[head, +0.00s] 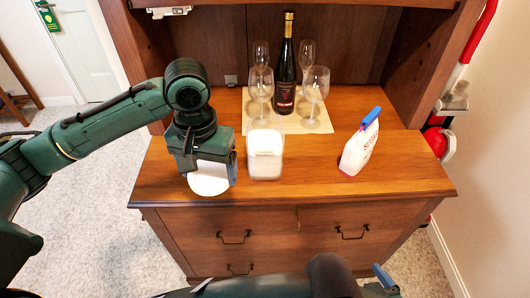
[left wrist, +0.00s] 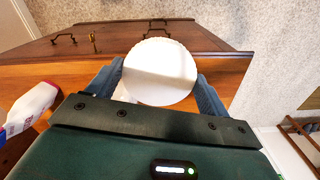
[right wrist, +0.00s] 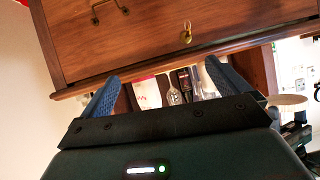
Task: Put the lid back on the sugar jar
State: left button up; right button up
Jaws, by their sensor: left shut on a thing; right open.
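The sugar jar (head: 265,160) is a white, clear-walled container standing upright on the wooden counter, with pale contents. My left gripper (head: 209,170) is shut on a round white lid (head: 208,181), just left of the jar and apart from it, near the counter's front edge. The lid also shows between the blue fingers in the left wrist view (left wrist: 160,72). My right gripper (right wrist: 163,72) is open and empty, in front of the drawers and away from the jar; only part of it shows at the bottom of the head view.
A white bottle with a blue top (head: 361,145) stands on the counter to the right. Behind the jar, a dark wine bottle (head: 285,70) and several wine glasses (head: 315,85) stand on a pale mat (head: 242,120). Hutch side walls flank them. The counter (head: 310,175) is clear between jar and white bottle.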

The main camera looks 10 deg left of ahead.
aim_at(266, 137)
jog(key=j+z, duration=0.25)
jog(key=j, duration=0.3)
jog(key=j+z, duration=0.25)
jog(key=j, duration=0.3)
jog(key=k+j+z, duration=0.2)
jog(key=j, duration=0.35)
